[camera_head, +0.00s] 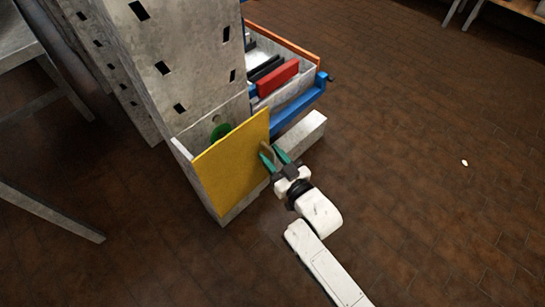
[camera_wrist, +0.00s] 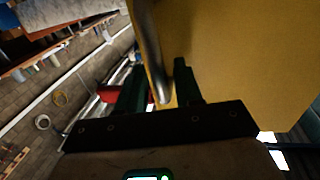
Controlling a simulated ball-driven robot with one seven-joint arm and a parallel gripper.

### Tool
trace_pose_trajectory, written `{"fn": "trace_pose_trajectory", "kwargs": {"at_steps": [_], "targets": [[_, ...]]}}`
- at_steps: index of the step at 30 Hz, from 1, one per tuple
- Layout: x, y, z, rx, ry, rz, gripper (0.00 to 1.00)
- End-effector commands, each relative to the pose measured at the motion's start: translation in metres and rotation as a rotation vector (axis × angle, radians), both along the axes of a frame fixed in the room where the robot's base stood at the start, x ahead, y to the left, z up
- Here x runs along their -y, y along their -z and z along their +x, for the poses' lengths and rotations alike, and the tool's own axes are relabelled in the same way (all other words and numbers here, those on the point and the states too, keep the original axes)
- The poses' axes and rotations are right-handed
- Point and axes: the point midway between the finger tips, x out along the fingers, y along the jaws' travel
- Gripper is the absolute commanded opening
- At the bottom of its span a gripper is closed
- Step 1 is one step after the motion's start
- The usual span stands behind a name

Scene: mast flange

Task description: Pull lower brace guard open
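The yellow brace guard (camera_head: 232,163) is a flat panel on the low front of the grey mast, and there is a gap behind its top edge. It fills the right of the wrist view (camera_wrist: 245,60). A curved metal handle (camera_wrist: 151,50) stands near its edge; it also shows in the head view (camera_head: 266,148). My gripper (camera_head: 273,156) has green fingers and is at the handle. In the wrist view, its fingers (camera_wrist: 155,85) are apart, with the handle between them, closer to the right finger. Whether they touch is unclear.
A grey bin with a blue front rail (camera_head: 298,104) holds a red block (camera_head: 278,78) behind the guard. A green round part (camera_head: 221,131) sits inside the mast's base. A pale block (camera_head: 301,134) lies beside my gripper. Grey tables stand at left; the brown floor (camera_head: 430,180) at right is largely clear.

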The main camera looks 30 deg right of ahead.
Motion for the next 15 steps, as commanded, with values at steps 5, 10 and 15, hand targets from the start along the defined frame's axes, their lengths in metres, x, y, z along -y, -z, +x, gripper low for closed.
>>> {"fn": "trace_pose_trajectory", "kwargs": {"at_steps": [5, 10, 15], "targets": [[-0.0001, 0.0001, 0.0005, -0.001, 0.0, 0.0, 0.35], [0.0, 0.0001, 0.0003, -0.001, 0.0, 0.0, 0.25], [0.0, 0.0001, 0.0002, -0.001, 0.0, 0.0, 0.09]]}}
